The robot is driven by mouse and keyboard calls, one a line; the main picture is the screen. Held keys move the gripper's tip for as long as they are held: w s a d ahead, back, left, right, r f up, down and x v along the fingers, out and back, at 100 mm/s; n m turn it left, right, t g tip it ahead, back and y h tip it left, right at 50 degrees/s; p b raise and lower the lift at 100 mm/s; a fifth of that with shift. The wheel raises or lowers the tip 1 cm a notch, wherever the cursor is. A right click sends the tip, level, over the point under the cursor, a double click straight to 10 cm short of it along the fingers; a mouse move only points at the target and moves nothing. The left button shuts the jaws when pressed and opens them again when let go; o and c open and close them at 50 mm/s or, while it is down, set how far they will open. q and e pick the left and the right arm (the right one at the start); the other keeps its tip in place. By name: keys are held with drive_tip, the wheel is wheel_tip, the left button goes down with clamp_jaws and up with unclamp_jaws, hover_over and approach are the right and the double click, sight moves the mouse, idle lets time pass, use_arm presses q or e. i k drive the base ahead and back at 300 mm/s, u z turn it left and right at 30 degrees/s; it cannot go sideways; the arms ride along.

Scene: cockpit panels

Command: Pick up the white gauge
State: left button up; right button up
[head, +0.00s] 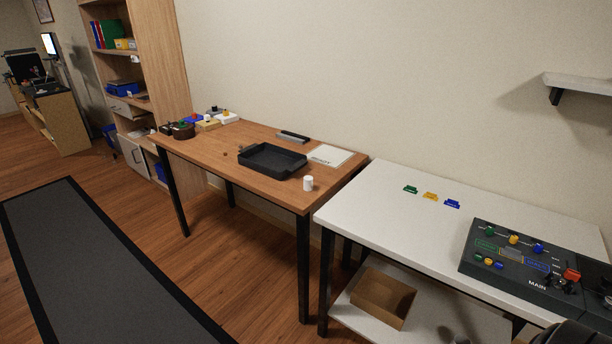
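A small white cylinder (308,184) stands upright near the front right edge of the wooden table (220,153). It looks like the white gauge, but it is too small here to make out any dial or markings. Nothing touches it.
A black tray (272,173), a white pad (330,155) and several small coloured items share the wooden table. The white table (380,197) at the right holds a dark control panel (530,262) and green, yellow and blue pieces. An open cardboard box (383,298) sits below.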

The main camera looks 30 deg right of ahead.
sight(308, 180)
drive_tip(key=z, duration=0.4)
drive_tip(key=i, duration=0.8)
drive_tip(key=z, duration=1.15)
drive_tip(key=i, duration=0.55)
drive_tip(key=z, duration=0.45)
